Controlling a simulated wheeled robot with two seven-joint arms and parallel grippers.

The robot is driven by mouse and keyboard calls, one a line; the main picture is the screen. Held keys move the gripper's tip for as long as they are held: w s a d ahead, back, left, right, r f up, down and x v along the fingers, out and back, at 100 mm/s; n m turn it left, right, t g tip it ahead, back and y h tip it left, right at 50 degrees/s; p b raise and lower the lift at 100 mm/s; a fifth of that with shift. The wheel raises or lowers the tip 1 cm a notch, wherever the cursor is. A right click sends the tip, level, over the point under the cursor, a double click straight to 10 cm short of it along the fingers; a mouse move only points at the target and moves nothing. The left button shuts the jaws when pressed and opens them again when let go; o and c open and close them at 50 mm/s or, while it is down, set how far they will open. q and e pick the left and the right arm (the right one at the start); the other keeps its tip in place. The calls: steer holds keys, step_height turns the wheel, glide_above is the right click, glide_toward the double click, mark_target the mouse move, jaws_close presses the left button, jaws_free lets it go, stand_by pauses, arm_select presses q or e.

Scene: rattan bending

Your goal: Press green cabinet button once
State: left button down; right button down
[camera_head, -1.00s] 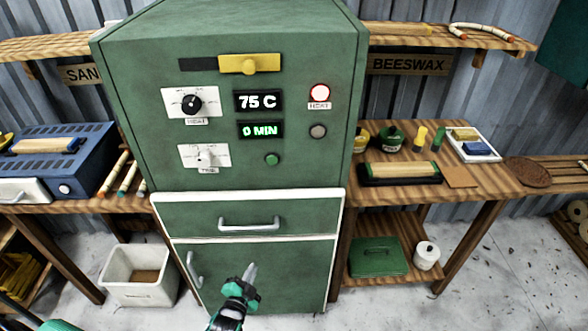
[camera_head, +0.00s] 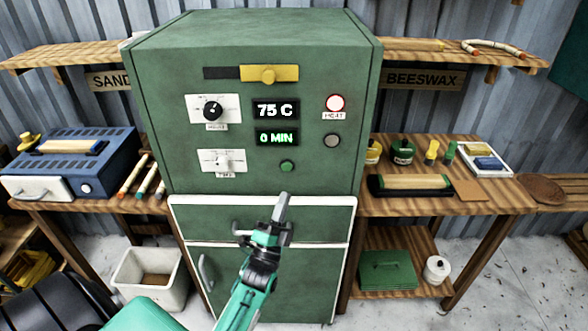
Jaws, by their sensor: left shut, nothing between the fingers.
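The green cabinet (camera_head: 330,75) stands upright in the middle of the head view. Its small round green button (camera_head: 287,167) is on the front panel, below the "0 MIN" display (camera_head: 276,138) and right of the lower white dial (camera_head: 222,161). My left gripper (camera_head: 283,197) is shut and empty, its fingers pointing up. In the picture its tips are a little below the green button; a gap shows between them. The gripper and wrist cover part of the drawer handle. My right gripper is not in view.
Side benches hold a blue box (camera_head: 70,160) and several jars and tools. A white bin (camera_head: 148,275) stands on the floor.

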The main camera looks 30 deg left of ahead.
arm_select(q)
steer(key=shift+w, duration=0.15)
steer(key=b, duration=0.3)
glide_toward(288, 164)
step_height(288, 164, up, 4)
steer(key=w, duration=0.3)
steer(key=shift+w+d, duration=0.1)
steer(key=shift+w, duration=0.1)
stand_by(1.5)
steer(key=shift+w+a, duration=0.25)
steer(key=shift+w, duration=0.1)
steer(key=shift+w+a+r+b, duration=0.1)
steer(key=shift+w+a+b, duration=0.1)
steer(key=shift+w+b, duration=0.15)
stand_by(0.9)
steer(key=shift+s+d, duration=0.1)
steer(key=shift+s, duration=0.05)
steer(key=shift+s+d+p, duration=0.3)
steer(key=shift+s+d, duration=0.05)
steer(key=shift+s, duration=0.25)
